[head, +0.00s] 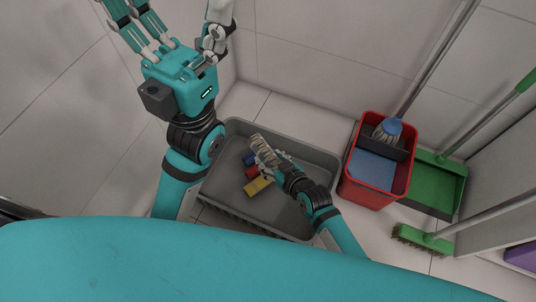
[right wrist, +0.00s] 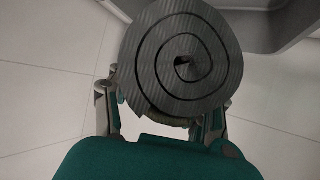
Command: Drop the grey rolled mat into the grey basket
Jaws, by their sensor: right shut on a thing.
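The grey rolled mat (right wrist: 185,60) shows end-on as a spiral in the right wrist view, between the fingers of my right gripper (right wrist: 158,112). That gripper is shut on it. In the head view the mat (head: 262,147) and my right gripper (head: 270,155) overlap the grey basket (head: 228,200); their height above it is hard to tell. The basket stands on the floor, and its rim (right wrist: 270,18) seems to cross the top of the wrist view. My left gripper (head: 176,22) is raised at the upper left, fingers spread, empty.
Blue (head: 249,158), red (head: 252,172) and yellow (head: 258,185) things lie in the basket. To the right stand a red bucket (head: 348,187) with a mop (head: 388,130), a green dustpan (head: 445,185) and a green brush (head: 425,239). Tiled walls close off the back and left.

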